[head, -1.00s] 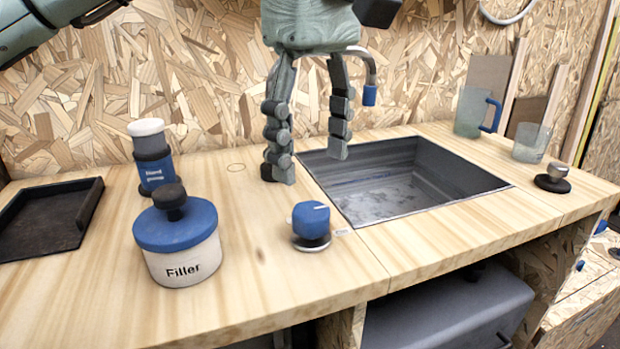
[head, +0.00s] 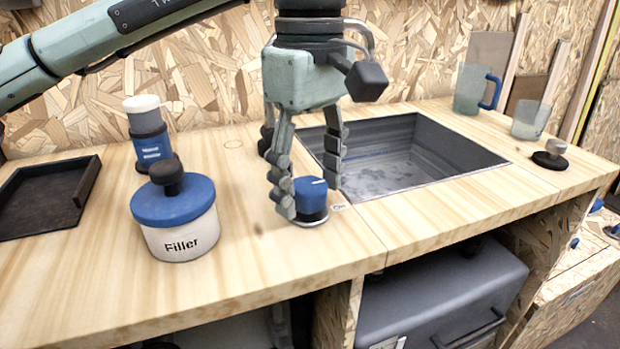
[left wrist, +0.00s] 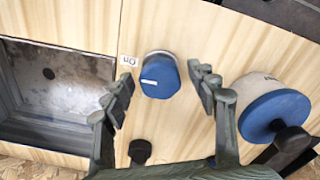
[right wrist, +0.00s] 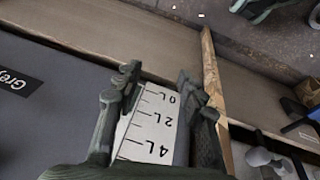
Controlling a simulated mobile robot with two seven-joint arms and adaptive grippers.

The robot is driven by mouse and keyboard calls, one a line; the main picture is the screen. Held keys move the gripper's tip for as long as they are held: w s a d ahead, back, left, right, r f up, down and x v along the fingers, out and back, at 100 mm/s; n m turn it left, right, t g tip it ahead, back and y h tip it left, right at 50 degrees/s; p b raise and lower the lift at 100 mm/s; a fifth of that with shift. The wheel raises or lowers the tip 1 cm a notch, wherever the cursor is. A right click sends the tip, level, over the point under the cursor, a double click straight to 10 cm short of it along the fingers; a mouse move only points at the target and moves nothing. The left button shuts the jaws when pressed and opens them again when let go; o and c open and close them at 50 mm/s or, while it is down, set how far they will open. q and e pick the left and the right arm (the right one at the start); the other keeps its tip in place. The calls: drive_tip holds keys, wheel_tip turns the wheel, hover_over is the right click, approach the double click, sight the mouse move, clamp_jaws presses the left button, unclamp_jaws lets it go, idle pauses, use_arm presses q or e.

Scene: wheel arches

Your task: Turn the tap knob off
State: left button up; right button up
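The blue tap knob (head: 311,195) stands on a round metal base on the wooden counter, left of the sink. In the left wrist view the knob (left wrist: 160,76) has a white mark on its top, pointing left towards a small "On" label (left wrist: 129,60). My left gripper (head: 310,206) is pointed down over the knob, with one finger on each side. Its fingers are open, and the left wrist view shows gaps between them and the knob.
A "Filler" jar (head: 180,240) with a blue lid stands left of the knob, near my left gripper. A hand pump bottle (head: 150,145) and black tray (head: 88,180) are farther left. The sink (head: 405,165) is right. A grey tank (head: 440,300) sits below the counter.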

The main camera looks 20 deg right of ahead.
use_arm(q)
drive_tip(key=c, duration=0.9)
drive_tip(key=shift+c, duration=0.2)
